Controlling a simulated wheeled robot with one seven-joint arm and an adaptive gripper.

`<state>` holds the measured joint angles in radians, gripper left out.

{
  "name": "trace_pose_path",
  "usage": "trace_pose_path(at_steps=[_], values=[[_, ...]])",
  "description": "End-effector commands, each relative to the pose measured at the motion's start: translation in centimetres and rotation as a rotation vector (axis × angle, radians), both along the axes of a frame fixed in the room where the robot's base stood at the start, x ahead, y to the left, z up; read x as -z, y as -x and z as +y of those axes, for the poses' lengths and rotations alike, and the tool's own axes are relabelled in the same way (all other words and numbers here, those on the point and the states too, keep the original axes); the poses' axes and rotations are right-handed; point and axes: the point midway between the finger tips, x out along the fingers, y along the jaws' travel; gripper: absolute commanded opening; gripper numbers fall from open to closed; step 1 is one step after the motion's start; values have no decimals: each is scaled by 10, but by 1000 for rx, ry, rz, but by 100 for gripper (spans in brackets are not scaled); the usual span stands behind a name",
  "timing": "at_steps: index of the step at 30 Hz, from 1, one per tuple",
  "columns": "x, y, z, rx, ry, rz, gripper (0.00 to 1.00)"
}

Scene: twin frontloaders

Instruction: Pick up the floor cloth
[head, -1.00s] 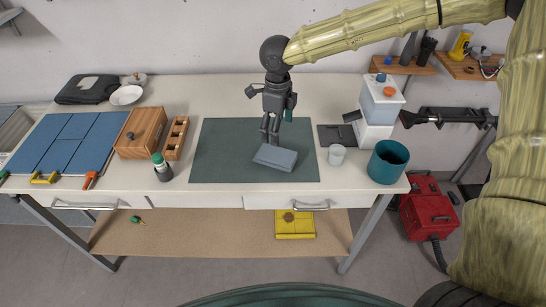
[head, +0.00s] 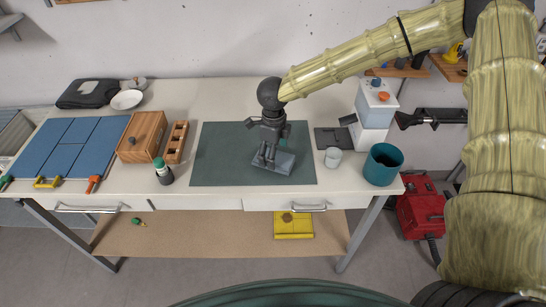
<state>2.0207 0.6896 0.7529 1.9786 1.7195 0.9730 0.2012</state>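The floor cloth appears to be the folded blue-grey cloth (head: 286,164) lying on the dark green mat (head: 215,165) on the white workbench. My gripper (head: 266,160) points down at the left part of the cloth, with its fingers in front of it. The fingers overlap the cloth in the head view. I cannot tell whether they touch it or whether they are open or shut. Part of the cloth is hidden behind the fingers.
A white cup (head: 333,158) and a teal bin (head: 383,164) stand right of the mat. A white and blue dispenser (head: 375,105) is behind them. A wooden box (head: 141,136), a slotted wooden block (head: 176,143) and a green-capped bottle (head: 163,172) stand to the left.

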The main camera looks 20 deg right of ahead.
Motion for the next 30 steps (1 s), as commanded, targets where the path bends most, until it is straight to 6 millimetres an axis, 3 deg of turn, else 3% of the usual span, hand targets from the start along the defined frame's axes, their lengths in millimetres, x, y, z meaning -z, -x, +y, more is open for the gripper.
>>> trace_pose_path(at_steps=[7, 16, 24, 30], values=[[19, 1, 0, -1, 0, 1, 86], [23, 1, 0, -1, 0, 0, 86], [23, 1, 0, -1, 0, 0, 38], [22, 0, 0, -1, 0, 0, 33]])
